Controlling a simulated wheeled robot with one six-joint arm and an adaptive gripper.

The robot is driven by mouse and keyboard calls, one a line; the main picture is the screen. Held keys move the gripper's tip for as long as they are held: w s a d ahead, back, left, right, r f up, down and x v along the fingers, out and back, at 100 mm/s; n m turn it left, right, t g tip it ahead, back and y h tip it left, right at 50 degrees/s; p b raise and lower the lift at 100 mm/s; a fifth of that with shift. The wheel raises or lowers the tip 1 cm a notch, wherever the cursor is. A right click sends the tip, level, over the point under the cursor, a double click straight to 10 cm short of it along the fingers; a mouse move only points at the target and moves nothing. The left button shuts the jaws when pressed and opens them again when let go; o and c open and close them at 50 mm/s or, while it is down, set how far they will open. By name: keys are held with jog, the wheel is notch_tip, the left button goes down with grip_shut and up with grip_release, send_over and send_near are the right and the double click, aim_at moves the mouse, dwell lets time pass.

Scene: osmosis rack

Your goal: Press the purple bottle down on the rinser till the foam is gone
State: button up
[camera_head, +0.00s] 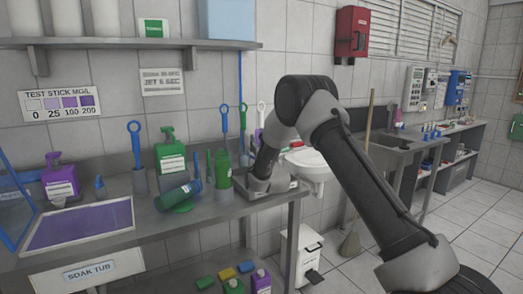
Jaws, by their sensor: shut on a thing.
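My arm reaches from the bottom right over to the bench, and its end, my gripper (266,184), is low over a shallow grey metal tray (240,196), which may be the rinser. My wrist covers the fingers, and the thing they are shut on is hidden. I see no purple bottle there, nor any foam. A purple spray bottle (61,181) stands apart at the left of the bench.
A soak tub (82,225) with purple liquid is further left. Right are a white sink (318,170) and a white bin (301,250).

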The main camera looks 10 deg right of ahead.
jog(key=shift+r, duration=2.65)
jog(key=shift+r, duration=1.55)
jog(key=shift+s, duration=0.1)
